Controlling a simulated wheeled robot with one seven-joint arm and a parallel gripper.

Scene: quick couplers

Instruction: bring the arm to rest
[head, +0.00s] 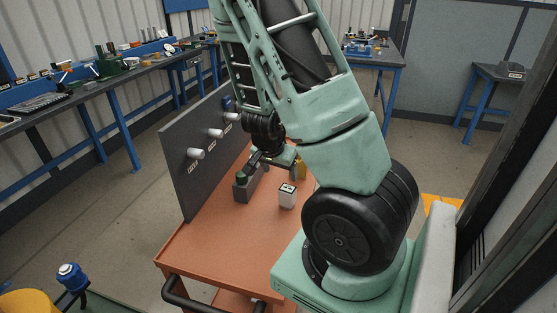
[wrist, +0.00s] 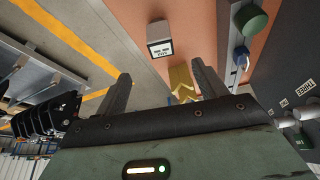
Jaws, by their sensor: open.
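My gripper (wrist: 162,80) is open in the wrist view, with its two dark fingers apart and nothing held between them. In the head view my gripper (head: 268,165) hangs over the orange cart (head: 222,240), partly hidden by my arm. A dark upright panel (head: 178,160) with several pale couplers (head: 195,154) stands along the cart's left side. A grey block (head: 241,191) with a green top stands near the panel, close to the gripper.
A yellow object (wrist: 181,78) lies beyond the fingertips in the wrist view, and a blue part (wrist: 240,56) sits by the green knob (wrist: 250,20). Long workbenches (head: 84,92) with tools line the back left. The cart's front top is clear.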

